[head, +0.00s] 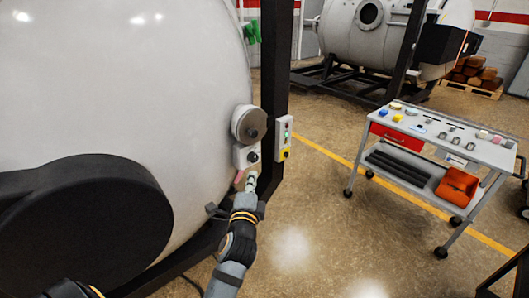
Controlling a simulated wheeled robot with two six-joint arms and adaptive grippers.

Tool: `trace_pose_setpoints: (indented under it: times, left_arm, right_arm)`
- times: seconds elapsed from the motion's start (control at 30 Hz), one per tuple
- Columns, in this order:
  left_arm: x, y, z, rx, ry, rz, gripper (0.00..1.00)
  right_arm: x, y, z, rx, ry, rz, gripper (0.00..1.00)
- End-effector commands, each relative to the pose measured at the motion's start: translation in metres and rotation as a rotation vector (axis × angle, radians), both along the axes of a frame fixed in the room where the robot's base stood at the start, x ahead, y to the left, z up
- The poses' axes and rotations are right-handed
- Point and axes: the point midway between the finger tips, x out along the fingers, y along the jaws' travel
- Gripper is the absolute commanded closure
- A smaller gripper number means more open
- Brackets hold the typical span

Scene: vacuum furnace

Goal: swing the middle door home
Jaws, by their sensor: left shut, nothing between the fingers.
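A large white rounded furnace shell (120,90) fills the left of the head view. It appears to be the middle door or the body beside it; I cannot tell where one ends. A big black round part (85,225) stands before its lower left. A grey round fitting (249,124) and a small light box with a black knob (248,155) sit at its right edge.
A dark post (275,80) with a button box (284,138) stands just right of the shell. A tool cart (432,150) with a red drawer and orange bin stands at right. Another furnace (375,30) is behind. The floor (315,215) between post and cart is clear.

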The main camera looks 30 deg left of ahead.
Motion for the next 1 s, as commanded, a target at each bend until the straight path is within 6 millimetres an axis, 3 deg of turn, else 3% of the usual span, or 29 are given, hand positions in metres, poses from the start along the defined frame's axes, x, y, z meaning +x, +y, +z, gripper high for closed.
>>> trace_pose_setpoints:
  times: [0.17, 0.53, 0.73, 1.0]
  left_arm:
    - [0.021, 0.008, 0.003, 0.006, -0.003, -0.003, 1.00]
    - [0.095, 0.039, 0.003, -0.001, -0.002, 0.000, 1.00]
    - [0.104, 0.066, 0.002, 0.000, 0.000, -0.001, 1.00]
    - [0.107, 0.074, -0.001, -0.004, -0.001, -0.001, 1.00]
  right_arm:
    - [0.001, -0.001, 0.004, -0.002, -0.002, 0.002, 1.00]
    - [0.002, -0.002, 0.022, -0.003, -0.004, 0.003, 1.00]
    - [0.002, -0.001, 0.031, -0.002, -0.004, 0.002, 1.00]
    - [0.002, -0.001, 0.032, -0.002, -0.004, 0.002, 1.00]
